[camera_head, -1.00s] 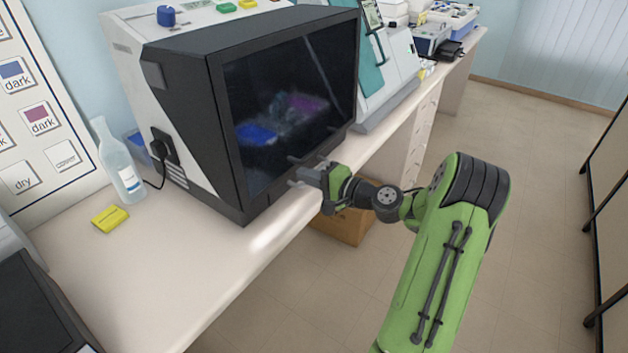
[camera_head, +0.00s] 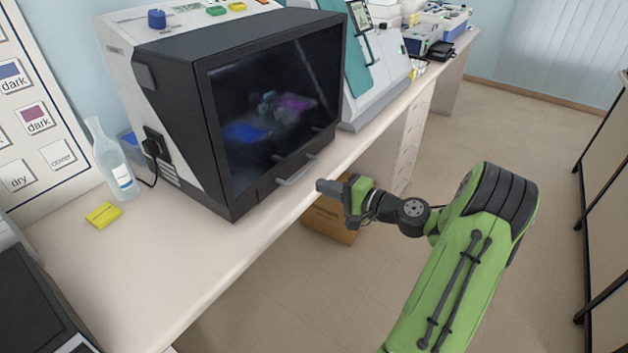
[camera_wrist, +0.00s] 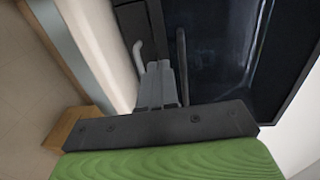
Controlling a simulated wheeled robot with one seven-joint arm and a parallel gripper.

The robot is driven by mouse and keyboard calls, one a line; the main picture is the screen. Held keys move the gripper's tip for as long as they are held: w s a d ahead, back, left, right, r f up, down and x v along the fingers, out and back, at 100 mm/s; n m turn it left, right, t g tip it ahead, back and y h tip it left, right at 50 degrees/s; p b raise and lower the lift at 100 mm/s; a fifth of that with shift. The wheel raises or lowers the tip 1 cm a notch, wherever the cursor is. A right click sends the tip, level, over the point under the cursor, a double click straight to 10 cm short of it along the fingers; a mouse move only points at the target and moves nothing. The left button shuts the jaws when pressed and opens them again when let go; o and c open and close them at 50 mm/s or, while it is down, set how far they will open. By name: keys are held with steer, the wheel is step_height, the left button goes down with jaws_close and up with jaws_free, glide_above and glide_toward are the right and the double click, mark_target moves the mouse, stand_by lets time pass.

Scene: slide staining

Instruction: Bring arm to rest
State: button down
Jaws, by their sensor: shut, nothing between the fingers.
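My arm is green with dark joints and reaches in from the lower right in the head view. My gripper (camera_head: 322,187) is shut and empty at the bench's front edge, in front of the black-framed staining machine (camera_head: 190,120). It is apart from the machine's door handle (camera_head: 297,170). In the wrist view my gripper (camera_wrist: 160,68) shows its grey fingers together, with the handle bars close beside them in the picture. The machine's dark glass door (camera_head: 275,105) is shut, with blue and purple shapes dimly visible behind it.
The white bench (camera_head: 150,260) holds a clear bottle (camera_head: 115,165) and a yellow block (camera_head: 103,215) at left. A teal and white device (camera_head: 375,75) stands beyond the machine. A cardboard box (camera_head: 330,220) is on the floor under the bench. The floor at right is open up to dark-framed cabinets (camera_head: 605,190).

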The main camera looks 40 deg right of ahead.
steer(key=v, duration=0.4)
steer(key=shift+s+f, duration=0.15)
steer(key=shift+s, duration=0.2)
steer(key=a+r+n+g+p, duration=0.3)
steer(key=a+n+g, duration=0.6)
steer(key=a, duration=0.9)
steer(key=s+a+r+n+h+p, duration=0.1)
steer(key=s+a+r+n+h, duration=0.1)
steer(key=s, duration=0.7)
steer(key=s+a+r+n+g+h+p, duration=0.1)
steer(key=s+a+r+n+h, duration=0.2)
steer(key=s+r, duration=0.3)
steer(key=s, duration=0.4)
steer(key=shift+a+r+h, duration=0.2)
steer(key=shift+h, duration=0.2)
